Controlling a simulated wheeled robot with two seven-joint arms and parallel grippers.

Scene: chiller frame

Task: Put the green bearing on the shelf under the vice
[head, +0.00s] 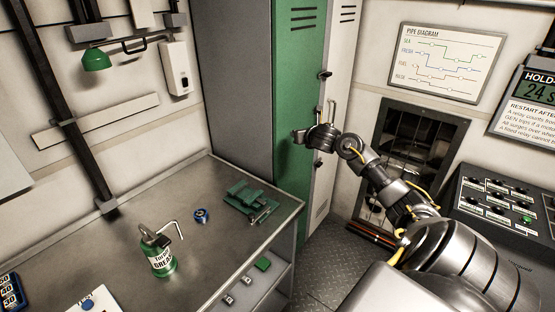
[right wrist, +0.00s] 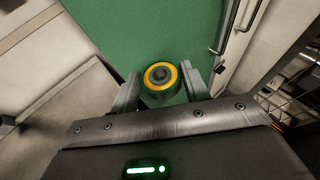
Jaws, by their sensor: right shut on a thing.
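The green bearing (right wrist: 162,82) shows in the right wrist view as a short round part with a yellow ring and a dark centre. My right gripper (right wrist: 160,88) is shut on it, one finger on each side. In the head view my right gripper (head: 299,136) is raised in front of the green locker door, right of the bench; the bearing cannot be made out there. The green vice (head: 250,204) sits on the bench's right corner. The shelf (head: 270,283) is under it, with a green square (head: 263,264) and small grey pieces on it. My left gripper is not in view.
The green locker (head: 292,90) rises behind the bench. A control panel (head: 510,215) is at right. Floor shows between bench and my right arm.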

